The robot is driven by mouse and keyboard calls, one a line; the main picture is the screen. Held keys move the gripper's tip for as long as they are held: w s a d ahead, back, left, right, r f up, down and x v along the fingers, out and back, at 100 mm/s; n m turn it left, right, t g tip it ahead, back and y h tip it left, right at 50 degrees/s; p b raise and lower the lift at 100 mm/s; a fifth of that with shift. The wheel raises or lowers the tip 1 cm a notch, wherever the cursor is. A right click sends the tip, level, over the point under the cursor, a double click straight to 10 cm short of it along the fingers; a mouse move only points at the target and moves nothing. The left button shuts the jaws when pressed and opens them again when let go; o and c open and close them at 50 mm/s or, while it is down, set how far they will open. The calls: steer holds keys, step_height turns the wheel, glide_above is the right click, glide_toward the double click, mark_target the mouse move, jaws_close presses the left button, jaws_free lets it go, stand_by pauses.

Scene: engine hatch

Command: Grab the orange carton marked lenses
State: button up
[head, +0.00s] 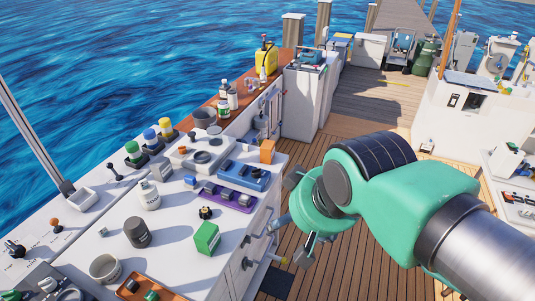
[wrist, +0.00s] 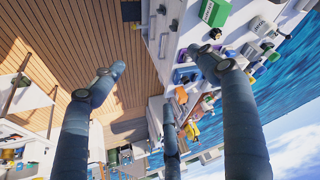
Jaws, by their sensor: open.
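A small orange carton (head: 267,151) stands on the white counter near its right edge, beside a blue tray, in the head view. It also shows small in the wrist view (wrist: 181,95), between my fingers but well beyond them. Its marking is too small to read. My gripper (head: 293,215) is open and empty in the head view. It hangs over the deck side of the counter, nearer to me than the carton and apart from it. In the wrist view my gripper's fingers (wrist: 168,80) are spread wide with nothing between them.
The white counter (head: 180,260) holds a green box (head: 206,238), a dark jar (head: 137,232), a white bottle (head: 149,196), a blue tray (head: 243,176) and a purple tray (head: 222,196). Handles stick out from its right side. The wooden deck (head: 330,270) beside it is mostly clear.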

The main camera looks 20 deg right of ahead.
steer(key=shift+r, duration=0.1)
steer(key=w+d+r+n+g+p, duration=0.1)
steer(key=w+r+p, duration=0.35)
steer(key=w, duration=0.35)
steer(key=w+d+r+n+p, duration=0.1)
steer(key=w+r+n+p, duration=0.15)
steer(key=w+r, duration=0.4)
steer(key=n+g+p, duration=0.5)
steer(key=n+p, duration=0.2)
steer(key=p, duration=1.2)
glide_above(268, 144)
step_height(268, 144, down, 21)
steer(key=shift+r+m, duration=0.1)
steer(key=shift+m, duration=0.15)
steer(key=shift+f, duration=4.3)
